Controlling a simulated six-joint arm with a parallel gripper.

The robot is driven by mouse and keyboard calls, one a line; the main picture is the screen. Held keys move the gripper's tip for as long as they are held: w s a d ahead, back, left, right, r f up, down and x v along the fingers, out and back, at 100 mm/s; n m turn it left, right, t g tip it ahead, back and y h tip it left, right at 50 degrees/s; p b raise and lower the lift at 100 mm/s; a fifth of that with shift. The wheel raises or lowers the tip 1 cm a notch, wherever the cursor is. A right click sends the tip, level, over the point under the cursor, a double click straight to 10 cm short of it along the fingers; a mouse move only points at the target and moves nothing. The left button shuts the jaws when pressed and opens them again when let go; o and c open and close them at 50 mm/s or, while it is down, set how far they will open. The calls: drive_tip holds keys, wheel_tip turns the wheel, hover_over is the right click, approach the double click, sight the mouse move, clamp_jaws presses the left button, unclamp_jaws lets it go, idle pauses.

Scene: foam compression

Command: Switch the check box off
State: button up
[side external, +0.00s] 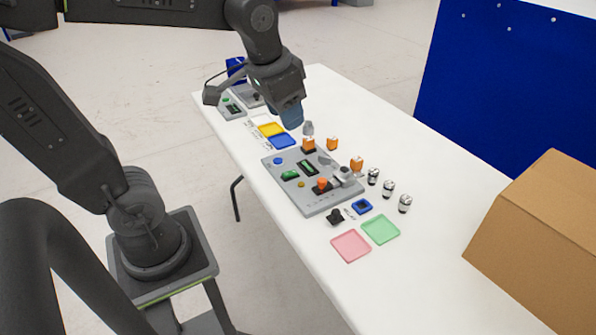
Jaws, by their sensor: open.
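A grey panel (283,190) lies on the white table, with a dark display, a green rocker-like part (289,175), a blue button and a small yellow button. A smaller grey box (231,110) with green marks stands at the table's far left end. I cannot tell from labels which of these is the check box, and its on or off state is too small to read. My gripper (291,121) hangs above the table behind the panel, with bluish fingers pointing down. It is open, and I see nothing held in it.
Orange pieces (332,143) and silver-black cylinders (388,188) stand along the right. A cardboard box (545,235) occupies the right end.

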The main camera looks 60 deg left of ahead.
drive_tip(key=shift+o, duration=0.6)
drive_tip(key=w+a+f+g, duration=0.2)
drive_tip(key=w+a, duration=0.3)
drive_tip(key=w, duration=0.3)
drive_tip(key=shift+w+a, duration=0.3)
drive_tip(key=g, duration=0.4)
hover_over(290, 173)
drive_tip(key=w+d, duration=0.5)
drive_tip(key=w+d+f+x, duration=0.1)
drive_tip(key=w+x, duration=0.1)
drive_tip(key=x, duration=0.9)
drive_tip(key=w+a+f+g, duration=0.1)
drive_tip(key=a+f+g, duration=0.1)
drive_tip(key=a+f, duration=0.45)
drive_tip(key=shift+h, duration=0.4)
drive_tip(key=x, duration=0.9)
drive_tip(key=w+d+x, duration=0.1)
drive_tip(key=x, duration=0.4)
drive_tip(key=shift+s+d+f, duration=0.1)
drive_tip(key=shift+s+f, duration=0.1)
drive_tip(key=shift+f, duration=0.25)
drive_tip(key=shift+c, duration=0.2)
